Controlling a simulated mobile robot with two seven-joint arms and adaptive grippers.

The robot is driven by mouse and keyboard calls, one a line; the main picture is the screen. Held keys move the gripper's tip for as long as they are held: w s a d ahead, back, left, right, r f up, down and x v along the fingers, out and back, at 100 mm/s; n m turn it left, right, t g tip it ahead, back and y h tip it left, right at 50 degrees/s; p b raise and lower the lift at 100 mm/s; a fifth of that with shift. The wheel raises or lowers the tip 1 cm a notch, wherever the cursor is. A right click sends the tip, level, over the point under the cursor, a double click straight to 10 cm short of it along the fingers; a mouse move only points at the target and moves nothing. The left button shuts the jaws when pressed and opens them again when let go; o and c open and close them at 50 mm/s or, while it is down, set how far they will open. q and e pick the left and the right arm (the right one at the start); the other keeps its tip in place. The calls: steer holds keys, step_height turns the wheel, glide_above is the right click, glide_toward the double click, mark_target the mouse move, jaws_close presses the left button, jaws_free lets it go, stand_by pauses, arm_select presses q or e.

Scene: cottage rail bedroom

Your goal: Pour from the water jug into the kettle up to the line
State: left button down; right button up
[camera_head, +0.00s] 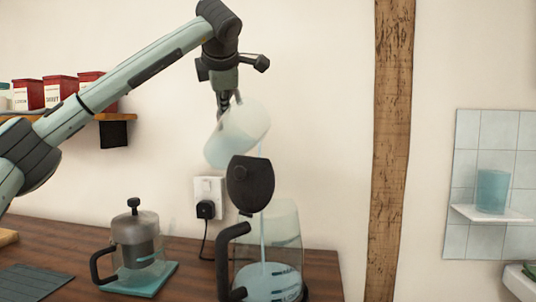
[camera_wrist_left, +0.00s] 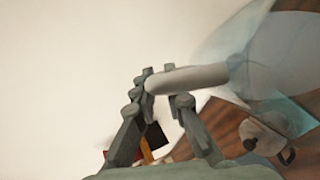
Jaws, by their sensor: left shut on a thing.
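The water jug (camera_head: 240,133), pale and translucent, is tilted steeply in the air above the kettle. A thin stream of water (camera_head: 262,190) falls from it past the raised black lid into the clear kettle (camera_head: 283,222). The kettle stands on the table with its dark handle at left. Pale blue water (camera_head: 268,282) lies in its lower part, with dark marks near the surface; I cannot tell which is the line. My left gripper (camera_head: 229,103) is shut on the jug's handle (camera_wrist_left: 188,78), and the jug's body (camera_wrist_left: 245,50) shows beyond. My right gripper is out of view.
A glass press pot (camera_head: 136,245) stands on a teal mat (camera_head: 143,284) left of the kettle. A plug and socket (camera_head: 208,198) are on the wall behind. Red tins (camera_head: 60,88) line a shelf at left. A wooden post (camera_head: 391,150) rises right of the table.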

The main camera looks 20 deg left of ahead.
arm_select(q)
steer(key=shift+r, duration=0.25)
